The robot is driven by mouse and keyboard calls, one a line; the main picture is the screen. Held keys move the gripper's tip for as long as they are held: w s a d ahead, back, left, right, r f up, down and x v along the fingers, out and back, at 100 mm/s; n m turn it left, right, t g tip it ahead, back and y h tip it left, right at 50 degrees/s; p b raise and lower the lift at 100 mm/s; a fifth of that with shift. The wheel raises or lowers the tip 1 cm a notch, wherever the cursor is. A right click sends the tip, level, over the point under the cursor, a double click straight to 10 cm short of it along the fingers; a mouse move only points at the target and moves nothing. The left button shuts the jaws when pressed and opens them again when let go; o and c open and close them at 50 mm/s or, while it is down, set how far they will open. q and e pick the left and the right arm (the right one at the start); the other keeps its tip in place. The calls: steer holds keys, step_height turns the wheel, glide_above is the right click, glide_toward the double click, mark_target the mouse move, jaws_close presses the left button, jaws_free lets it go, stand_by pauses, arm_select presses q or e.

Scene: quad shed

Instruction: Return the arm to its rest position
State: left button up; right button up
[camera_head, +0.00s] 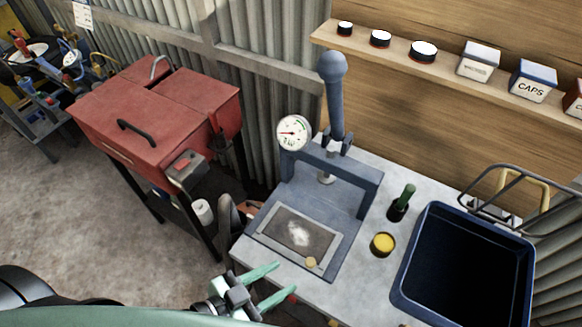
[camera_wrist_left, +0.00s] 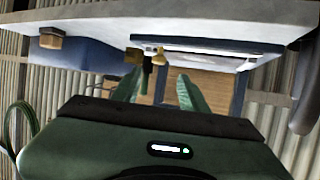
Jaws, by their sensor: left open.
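My left gripper (camera_head: 300,276) has pale green fingers and comes in at the bottom of the head view. It is open, with nothing seen between its fingers, and shows in front of the near left edge of the grey worktop (camera_head: 362,272). In the left wrist view the two fingers (camera_wrist_left: 160,88) are spread apart. My right gripper is in neither view.
A blue press (camera_head: 335,95) with a gauge (camera_head: 294,133) stands on the worktop, behind the gripper. A red chest (camera_head: 150,125) stands left.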

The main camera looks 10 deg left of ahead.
arm_select(q)
steer(key=w+a+f+g+y, duration=0.1)
steer(key=w+a+n+g+y, duration=0.1)
steer(key=a+y, duration=0.1)
steer(key=w+a+f+g+y, duration=0.1)
steer(key=shift+w+a+f+n+y, duration=0.15)
steer(key=shift+a+f+n+y, duration=0.15)
steer(key=shift+n, duration=0.1)
steer(key=s+a+n+g+y, duration=0.3)
steer(key=a+n+g+y, duration=0.1)
steer(key=a, duration=0.3)
steer(key=s+f+g+b, duration=0.1)
steer(key=s+f+b, duration=0.15)
steer(key=f, duration=2.75)
steer(key=s+a+f, duration=0.1)
steer(key=s+f, duration=0.7)
steer(key=s+a+f+g, duration=0.1)
steer(key=s+a+f, duration=0.1)
steer(key=s+f, duration=0.6)
steer(key=shift+s+a+b, duration=0.25)
steer(key=shift+s+b, duration=0.15)
